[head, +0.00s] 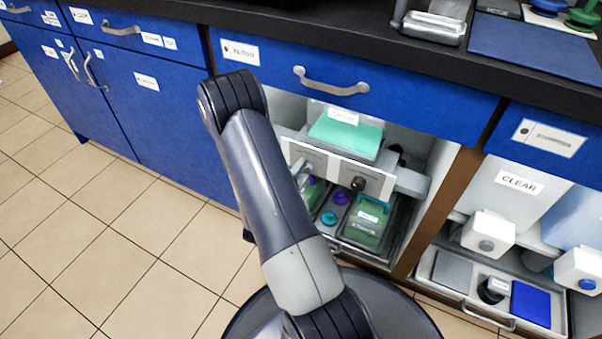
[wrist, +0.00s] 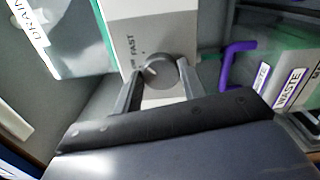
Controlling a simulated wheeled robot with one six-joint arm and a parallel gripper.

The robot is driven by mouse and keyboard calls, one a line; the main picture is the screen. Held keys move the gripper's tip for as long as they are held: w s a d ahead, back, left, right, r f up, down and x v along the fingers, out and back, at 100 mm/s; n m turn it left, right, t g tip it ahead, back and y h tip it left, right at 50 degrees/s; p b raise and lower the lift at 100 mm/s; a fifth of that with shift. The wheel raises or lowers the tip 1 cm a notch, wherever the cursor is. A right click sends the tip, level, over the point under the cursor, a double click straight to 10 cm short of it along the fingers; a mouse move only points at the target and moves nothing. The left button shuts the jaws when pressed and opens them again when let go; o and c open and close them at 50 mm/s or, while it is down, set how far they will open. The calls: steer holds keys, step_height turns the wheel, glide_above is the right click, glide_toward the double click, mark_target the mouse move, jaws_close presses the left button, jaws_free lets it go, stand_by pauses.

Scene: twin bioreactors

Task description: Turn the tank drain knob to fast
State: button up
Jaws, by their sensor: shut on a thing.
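In the wrist view a round grey knob (wrist: 158,74) sits on a white panel (wrist: 165,25). The word FAST is printed on the panel just beyond the knob, and a smaller mark beside it is too small to read. A pale mark shows on the left part of the knob's face. My gripper (wrist: 157,80) is shut on the knob, one finger on each side. A white panel (head: 375,184) with a dark knob shows there to the right of my arm, inside the open cabinet bay.
In the wrist view a tank labelled DRAIN (wrist: 75,40) is at left. A purple handle (wrist: 228,62) and bins marked WASTE (wrist: 287,85) are at right. In the head view blue drawers (head: 350,75) hang above the bay, and tiled floor (head: 110,220) is clear at left.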

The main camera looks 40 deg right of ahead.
steer(key=o, duration=1)
steer(key=shift+a, duration=0.1)
steer(key=p+v, duration=0.2)
steer(key=v, duration=0.8)
steer(key=shift+s+a, duration=0.2)
steer(key=shift+a, duration=0.05)
steer(key=shift+b+x, duration=1)
steer(key=shift+x, duration=4.45)
